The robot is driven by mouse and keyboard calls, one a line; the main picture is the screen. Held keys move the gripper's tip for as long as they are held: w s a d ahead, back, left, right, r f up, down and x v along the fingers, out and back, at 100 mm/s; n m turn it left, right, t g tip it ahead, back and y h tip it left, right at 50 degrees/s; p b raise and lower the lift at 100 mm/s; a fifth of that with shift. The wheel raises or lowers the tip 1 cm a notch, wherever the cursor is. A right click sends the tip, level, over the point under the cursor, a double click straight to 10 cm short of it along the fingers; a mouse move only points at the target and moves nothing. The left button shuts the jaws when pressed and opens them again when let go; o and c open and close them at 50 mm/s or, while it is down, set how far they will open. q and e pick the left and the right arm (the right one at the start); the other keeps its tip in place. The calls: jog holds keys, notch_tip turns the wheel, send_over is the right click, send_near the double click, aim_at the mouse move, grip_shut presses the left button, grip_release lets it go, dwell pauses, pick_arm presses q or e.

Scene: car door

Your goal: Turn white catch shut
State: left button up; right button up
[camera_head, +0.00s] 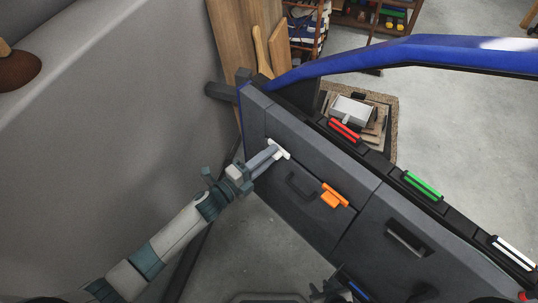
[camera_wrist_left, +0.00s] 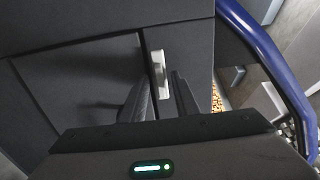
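The white catch (camera_head: 279,149) is a small bar on the upper left of the dark grey door panel (camera_head: 300,150). In the head view it slants down to the right. In the left wrist view the white catch (camera_wrist_left: 158,68) stands nearly upright, its lower end between my fingers. My left gripper (camera_head: 270,155) reaches the catch from the lower left. In the left wrist view my left gripper (camera_wrist_left: 158,90) has its two dark fingers apart, one on each side of the catch. I cannot tell whether either finger touches it.
An orange catch (camera_head: 335,195) sits lower right, beside a dark handle (camera_head: 300,187). Red (camera_head: 344,130), green (camera_head: 422,186) and white (camera_head: 514,253) bars line the door's top ledge. A blue frame (camera_head: 400,50) arches above. A grey wall (camera_head: 120,130) stands left.

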pick_arm(q)
jog(key=shift+d, duration=0.1)
pick_arm(e)
jog(key=shift+s, duration=0.15)
pick_arm(q)
grip_shut()
pick_arm(e)
jog(key=shift+d, duration=0.15)
